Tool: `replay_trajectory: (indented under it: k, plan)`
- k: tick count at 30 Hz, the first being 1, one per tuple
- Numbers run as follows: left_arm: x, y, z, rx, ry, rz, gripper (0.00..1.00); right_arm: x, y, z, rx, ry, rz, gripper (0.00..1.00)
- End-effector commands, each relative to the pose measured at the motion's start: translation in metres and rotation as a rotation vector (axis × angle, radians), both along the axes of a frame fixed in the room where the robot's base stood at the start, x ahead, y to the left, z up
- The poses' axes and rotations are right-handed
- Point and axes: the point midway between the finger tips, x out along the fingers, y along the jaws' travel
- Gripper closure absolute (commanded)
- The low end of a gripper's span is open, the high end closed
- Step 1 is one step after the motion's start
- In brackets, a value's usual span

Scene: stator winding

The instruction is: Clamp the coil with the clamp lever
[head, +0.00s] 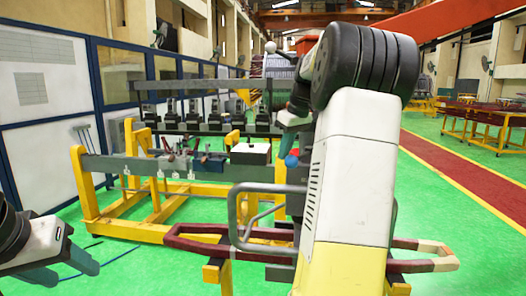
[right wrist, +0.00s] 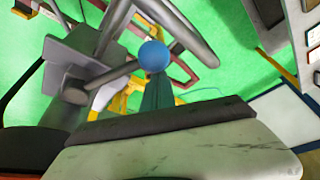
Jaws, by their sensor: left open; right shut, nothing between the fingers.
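The coil (head: 195,247) is a long dark-red loop with tan wrapped ends, lying low in front; my right arm hides its middle. A blue ball knob (head: 292,160), likely the clamp lever's, shows beside my right arm in the head view. In the right wrist view the blue ball (right wrist: 153,56) sits just beyond the teal fingertips of my right gripper (right wrist: 157,92), near grey metal rods; I cannot tell if they touch. My left gripper (head: 68,268) is open and empty at lower left.
A yellow frame (head: 88,200) with a grey beam (head: 120,164) carrying clamps and tools stands behind the coil. A bent grey tube handle (head: 236,220) rises by my right arm.

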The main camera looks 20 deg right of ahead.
Motion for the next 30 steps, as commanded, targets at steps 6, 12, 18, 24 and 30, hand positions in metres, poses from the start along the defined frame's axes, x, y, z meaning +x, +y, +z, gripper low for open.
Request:
replay_trajectory:
  k: [6,12,18,24,30]
  plan:
    - [0.000,0.000,0.000,0.000,0.000,0.000,0.47,-0.002,-0.001,0.000,0.001,0.000,0.013,1.00]
    - [0.000,0.000,0.000,0.000,0.000,0.000,0.47,-0.012,-0.006,0.000,0.000,0.000,0.085,1.00]
    - [0.000,0.000,0.000,0.000,0.000,0.000,0.47,-0.029,-0.017,0.000,0.000,0.001,0.229,1.00]
    - [0.000,0.000,0.000,0.000,0.000,0.000,0.47,-0.049,-0.034,0.000,0.000,0.001,0.416,1.00]
    - [0.000,0.000,0.000,0.000,0.000,0.000,0.47,-0.065,-0.052,0.000,0.000,0.000,0.536,1.00]
